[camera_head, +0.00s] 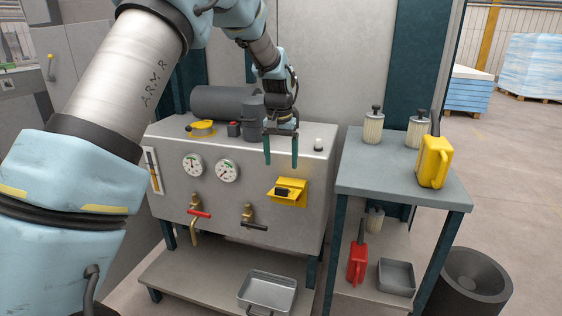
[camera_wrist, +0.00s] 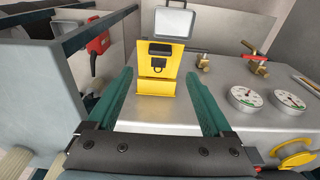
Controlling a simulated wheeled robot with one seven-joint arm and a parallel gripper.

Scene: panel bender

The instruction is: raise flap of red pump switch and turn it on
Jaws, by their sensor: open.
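A yellow switch box (camera_head: 291,187) is on the front face of the grey tank unit (camera_head: 262,215), at its right side. A black part (camera_head: 282,192) shows on its sloping yellow front; I cannot tell the flap's exact position. In the wrist view the yellow box (camera_wrist: 157,87) lies ahead between my fingers, with a black part and a dark loop on it. No red shows on this box. A small dark box with a red top (camera_head: 234,129) sits on the tank top. My gripper (camera_head: 281,150) is open and empty, above and in front of the yellow box, apart from it.
Two gauges (camera_head: 228,171) and two taps (camera_head: 247,215) are left of the yellow box. A side table (camera_head: 395,183) with a yellow can (camera_head: 434,162) stands to the right. A metal tray (camera_head: 268,292) lies on the lower shelf. A dark bin (camera_head: 473,280) stands at right.

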